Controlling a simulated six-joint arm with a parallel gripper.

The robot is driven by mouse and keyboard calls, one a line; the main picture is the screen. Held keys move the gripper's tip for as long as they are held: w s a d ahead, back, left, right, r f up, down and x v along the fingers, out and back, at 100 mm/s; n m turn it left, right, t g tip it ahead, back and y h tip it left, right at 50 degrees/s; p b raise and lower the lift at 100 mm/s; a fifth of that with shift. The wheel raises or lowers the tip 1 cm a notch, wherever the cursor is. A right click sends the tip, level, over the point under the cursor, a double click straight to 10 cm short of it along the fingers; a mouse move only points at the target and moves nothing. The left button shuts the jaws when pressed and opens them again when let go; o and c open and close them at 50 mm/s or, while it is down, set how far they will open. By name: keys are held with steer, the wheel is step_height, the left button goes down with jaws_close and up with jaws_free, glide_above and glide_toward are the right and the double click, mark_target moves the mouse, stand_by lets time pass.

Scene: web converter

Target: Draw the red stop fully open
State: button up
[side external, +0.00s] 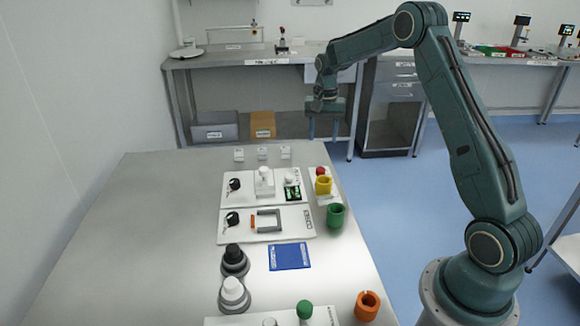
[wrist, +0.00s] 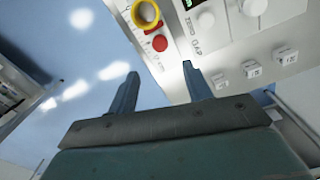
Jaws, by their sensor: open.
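The red stop (side external: 320,171) is a small round red knob at the far right of the table. It sits at the far end of a narrow white strip, close behind a yellow ring (side external: 323,185). In the wrist view the red stop (wrist: 160,43) lies on the marked strip (wrist: 155,57), with the yellow ring (wrist: 145,14) just above it in the picture. My gripper (side external: 323,138) is open and empty, pointing down near the table's far right corner. In the wrist view its fingertips (wrist: 160,70) are apart, with the red stop ahead, and nothing is between them.
A green cup (side external: 336,215) stands nearer. Several small white labelled blocks (side external: 262,153) line the far edge. The table's left side is clear.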

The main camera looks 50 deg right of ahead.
mark_target(321, 169)
step_height(321, 169, down, 12)
steer(key=shift+r, duration=0.25)
stand_by(0.3)
steer(key=shift+c, duration=0.4)
jaws_close()
